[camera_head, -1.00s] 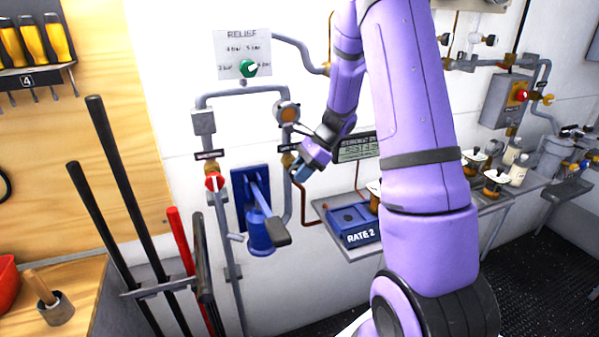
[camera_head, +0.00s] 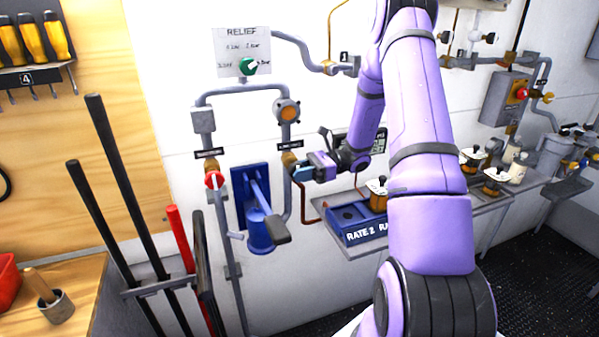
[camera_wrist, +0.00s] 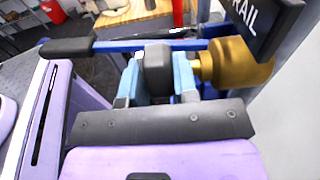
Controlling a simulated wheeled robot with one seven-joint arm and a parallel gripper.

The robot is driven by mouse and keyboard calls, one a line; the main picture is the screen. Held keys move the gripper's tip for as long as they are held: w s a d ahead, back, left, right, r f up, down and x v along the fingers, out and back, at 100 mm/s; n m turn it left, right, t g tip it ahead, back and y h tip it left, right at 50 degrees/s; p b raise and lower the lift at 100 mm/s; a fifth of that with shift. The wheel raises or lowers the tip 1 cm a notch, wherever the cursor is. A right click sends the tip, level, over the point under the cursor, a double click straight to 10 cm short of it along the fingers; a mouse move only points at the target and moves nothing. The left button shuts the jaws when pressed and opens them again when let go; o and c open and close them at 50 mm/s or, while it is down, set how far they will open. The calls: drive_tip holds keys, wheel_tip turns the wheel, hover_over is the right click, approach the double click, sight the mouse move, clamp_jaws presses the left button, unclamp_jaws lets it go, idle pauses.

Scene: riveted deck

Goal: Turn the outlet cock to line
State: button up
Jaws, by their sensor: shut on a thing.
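The cock in my grip has a brass body (camera_head: 289,159) on the right-hand pipe of the relief panel. In the wrist view its brass body (camera_wrist: 232,64) lies right of my fingers, and a dark grey handle (camera_wrist: 158,66) sits between them. My gripper (camera_head: 303,172) reaches it from the right. In the wrist view my gripper (camera_wrist: 158,80) is shut on the handle, with one light blue finger on each side. My fingers cover part of the handle, and its exact angle is hard to tell. A dark label (camera_wrist: 265,20) beside the cock shows "RAIL".
A blue hand pump (camera_head: 260,232) with a grey-tipped lever stands close below left. A red-knobbed valve (camera_head: 213,181) is on the left pipe.

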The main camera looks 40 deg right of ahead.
drive_tip(key=shift+y, duration=0.4)
drive_tip(key=o, duration=0.9)
drive_tip(key=shift+d, duration=0.1)
drive_tip(key=v, duration=1)
drive_tip(key=shift+s+d+f, duration=0.15)
drive_tip(key=shift+d, duration=0.15)
